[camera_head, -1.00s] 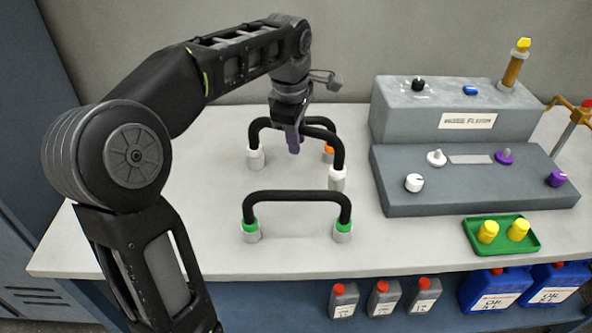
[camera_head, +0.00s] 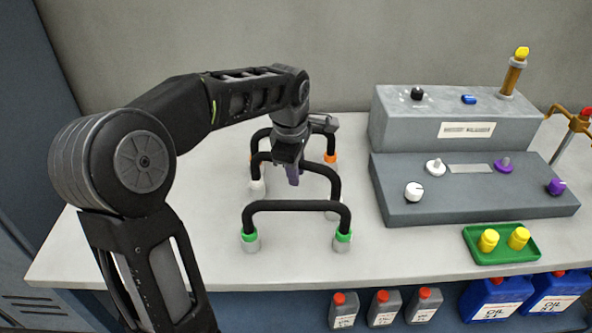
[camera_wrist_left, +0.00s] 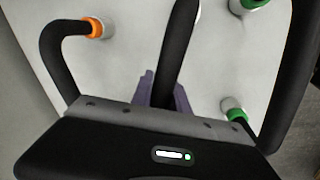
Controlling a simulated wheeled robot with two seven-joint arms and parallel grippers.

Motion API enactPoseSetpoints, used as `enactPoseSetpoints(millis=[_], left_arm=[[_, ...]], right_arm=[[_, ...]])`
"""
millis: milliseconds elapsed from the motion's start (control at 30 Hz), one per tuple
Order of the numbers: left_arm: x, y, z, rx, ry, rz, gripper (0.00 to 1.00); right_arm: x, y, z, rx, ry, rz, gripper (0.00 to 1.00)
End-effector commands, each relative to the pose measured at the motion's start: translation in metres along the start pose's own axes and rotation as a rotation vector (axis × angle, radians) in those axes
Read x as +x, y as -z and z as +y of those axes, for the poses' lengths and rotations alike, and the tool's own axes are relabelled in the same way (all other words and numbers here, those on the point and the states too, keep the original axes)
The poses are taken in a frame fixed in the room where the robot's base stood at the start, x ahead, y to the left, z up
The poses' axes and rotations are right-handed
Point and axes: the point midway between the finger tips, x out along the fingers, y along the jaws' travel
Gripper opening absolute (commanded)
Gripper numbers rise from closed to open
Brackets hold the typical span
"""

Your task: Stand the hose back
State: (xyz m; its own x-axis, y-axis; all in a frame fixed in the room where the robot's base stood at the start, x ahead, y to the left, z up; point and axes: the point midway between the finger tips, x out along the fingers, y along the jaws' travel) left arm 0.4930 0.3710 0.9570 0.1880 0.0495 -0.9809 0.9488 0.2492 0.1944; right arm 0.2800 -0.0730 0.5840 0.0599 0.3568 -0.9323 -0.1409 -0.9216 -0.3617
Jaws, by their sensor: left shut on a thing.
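Three black arched hoses with coloured end rings are on the bench. The white-ringed hose (camera_head: 334,184) is the middle one, between the orange-ringed hose (camera_head: 330,138) behind and the green-ringed hose (camera_head: 296,206) in front. My left gripper (camera_head: 293,176) comes down from above, with its purple fingers shut on the white-ringed hose's crossbar. In the left wrist view that crossbar (camera_wrist_left: 178,50) runs between the fingers. The hose is upright. Whether its ends touch the bench I cannot tell; the green-ringed hose partly hides its right end. My right gripper is out of view.
A grey control box (camera_head: 470,195) with knobs stands to the right of the hoses. A green tray (camera_head: 478,258) with yellow caps lies in front of it. The bench front and left are clear. Several oil containers (camera_head: 384,309) stand below the bench edge.

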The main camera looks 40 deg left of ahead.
Motion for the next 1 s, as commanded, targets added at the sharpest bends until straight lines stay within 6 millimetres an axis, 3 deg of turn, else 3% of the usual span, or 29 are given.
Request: enactPoseSetpoints(millis=[233,267,500,800,1000], left_arm=[[0.003,0.0,0.0,0.0,-0.003,-0.001,0.0],[0.003,0.0,-0.001,0.0,0.0,0.0,0.21],[0.002,0.0,0.0,0.0,0.0,0.0,0.41],[0.001,0.0,0.0,0.0,-0.001,0.0,0.42],[-0.014,0.0,0.001,-0.001,-0.004,-0.001,0.42]], right_arm=[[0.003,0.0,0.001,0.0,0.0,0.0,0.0],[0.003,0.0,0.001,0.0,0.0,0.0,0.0],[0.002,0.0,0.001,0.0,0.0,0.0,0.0],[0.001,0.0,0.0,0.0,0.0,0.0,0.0],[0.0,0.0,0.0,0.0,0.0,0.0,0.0]])
